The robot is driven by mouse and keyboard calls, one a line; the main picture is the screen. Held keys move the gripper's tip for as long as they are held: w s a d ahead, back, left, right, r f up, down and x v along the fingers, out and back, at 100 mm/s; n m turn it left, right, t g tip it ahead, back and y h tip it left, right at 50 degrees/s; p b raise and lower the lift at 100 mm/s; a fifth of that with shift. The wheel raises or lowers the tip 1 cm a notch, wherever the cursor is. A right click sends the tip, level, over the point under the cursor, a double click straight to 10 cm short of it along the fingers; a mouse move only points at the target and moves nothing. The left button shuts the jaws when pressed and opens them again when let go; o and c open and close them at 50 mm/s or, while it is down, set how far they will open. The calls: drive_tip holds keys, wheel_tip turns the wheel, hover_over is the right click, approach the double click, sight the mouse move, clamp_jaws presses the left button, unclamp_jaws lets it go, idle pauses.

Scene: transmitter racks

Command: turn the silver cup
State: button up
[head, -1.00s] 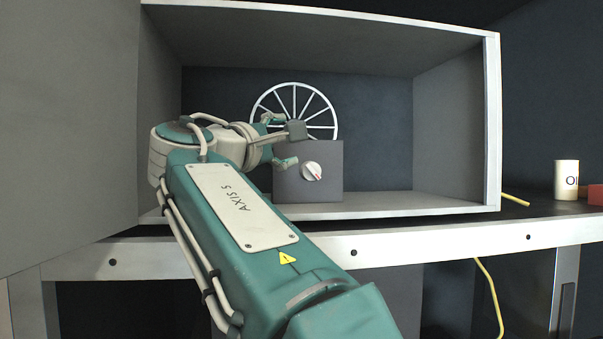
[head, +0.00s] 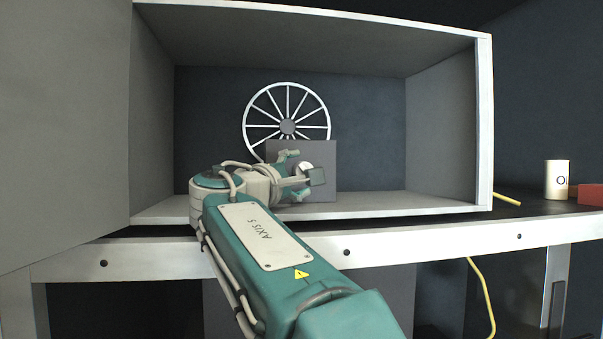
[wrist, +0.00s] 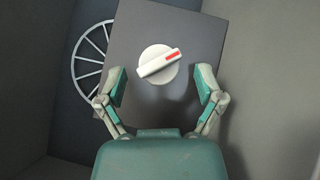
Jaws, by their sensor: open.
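I see no plainly silver cup. A round whitish knob (wrist: 157,64) with a raised bar and a red mark sits on the front of a grey box (wrist: 205,35). The bar is tilted, its red end at the upper right. In the head view the knob (head: 306,167) is partly hidden by my gripper, on the box (head: 325,150) inside the open cabinet. My gripper (wrist: 161,82) is open and empty, its fingers left and right of the knob's lower part in the wrist view. Contact cannot be told. In the head view my gripper (head: 296,175) is before the box.
A white spoked wheel (head: 287,127) stands behind the box. The cabinet's side wall (head: 440,130) and lower ledge (head: 400,205) frame the space, with free room right of the box. A cream can (head: 556,180) and a red block (head: 590,195) are outside, right.

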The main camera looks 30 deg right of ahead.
drive_tip(key=shift+w+d+r, duration=0.1)
drive_tip(key=shift+w+d, duration=0.2)
drive_tip(key=shift+d, duration=0.3)
drive_tip(key=shift+c, duration=0.3)
drive_tip(key=shift+a, duration=0.1)
drive_tip(key=c, duration=1.1)
drive_tip(key=shift+m+g, duration=0.3)
drive_tip(key=m+g+y, duration=0.1)
drive_tip(key=m+y, duration=0.2)
drive_tip(key=shift+y, duration=0.3)
drive_tip(key=shift+m+g+y, duration=0.5)
drive_tip(key=shift+m+y, duration=0.6)
drive_tip(key=shift+y, duration=0.5)
